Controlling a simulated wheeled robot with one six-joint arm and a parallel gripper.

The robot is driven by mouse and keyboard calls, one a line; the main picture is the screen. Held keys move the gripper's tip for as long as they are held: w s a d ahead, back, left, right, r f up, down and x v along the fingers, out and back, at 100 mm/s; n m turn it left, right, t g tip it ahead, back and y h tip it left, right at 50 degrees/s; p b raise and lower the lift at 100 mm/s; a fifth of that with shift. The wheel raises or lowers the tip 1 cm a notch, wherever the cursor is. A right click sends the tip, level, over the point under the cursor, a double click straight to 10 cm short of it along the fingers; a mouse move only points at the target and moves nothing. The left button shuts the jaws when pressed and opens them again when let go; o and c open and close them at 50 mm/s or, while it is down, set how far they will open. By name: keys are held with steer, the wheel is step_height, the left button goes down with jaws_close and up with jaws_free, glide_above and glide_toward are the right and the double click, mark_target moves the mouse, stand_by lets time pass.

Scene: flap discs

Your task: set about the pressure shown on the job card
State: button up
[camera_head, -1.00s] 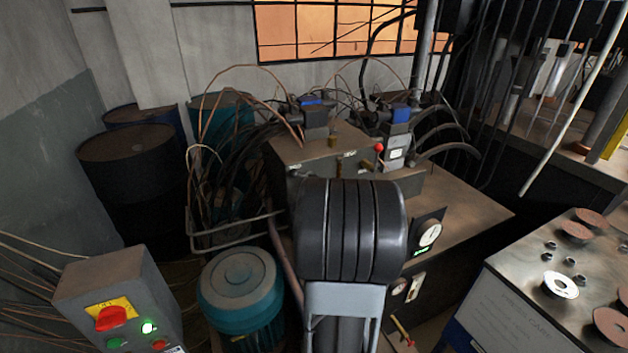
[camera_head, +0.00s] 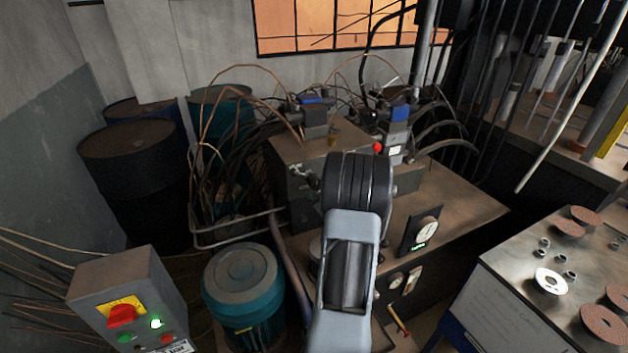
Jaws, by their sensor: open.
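A round white-faced gauge (camera_head: 427,229) stands on the power unit's bench, with a small green readout (camera_head: 418,245) below it. Its needle and figures are too small to read. The grey hydraulic block (camera_head: 291,157) carries valves and a red ball knob (camera_head: 377,147). A brass fitting (camera_head: 332,141) shows on its top; my arm hides part of the block's front. A pale panel with faint writing (camera_head: 512,310) is on the front of the right-hand table; I cannot tell if it is the job card. My arm rises in the middle, and my gripper is not visible.
A grey control box (camera_head: 140,290) with a red switch (camera_head: 122,316) and lit green lamp is at lower left. A teal motor (camera_head: 241,285) stands beside it. Dark drums (camera_head: 133,165) and loose hoses fill the left. The right-hand table (camera_head: 500,258) holds discs and nuts.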

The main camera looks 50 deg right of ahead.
mark_target(316, 186)
steer(key=shift+p+x, duration=0.5)
steer(key=shift+x, duration=1.9)
steer(key=c, duration=0.9)
steer(key=shift+m+b, duration=0.3)
steer(key=shift+f+m+b, duration=0.15)
steer(key=shift+m+b, duration=0.65)
steer(key=shift+m, duration=0.1)
steer(key=m+b, duration=0.1)
steer(key=m, duration=0.2)
steer(key=shift+a+m+b, duration=0.1)
steer(key=shift+m+b, duration=0.2)
steer(key=shift+m, duration=0.1)
steer(key=m, duration=0.3)
steer(key=shift+m+b, duration=0.3)
steer(key=shift+m, duration=2)
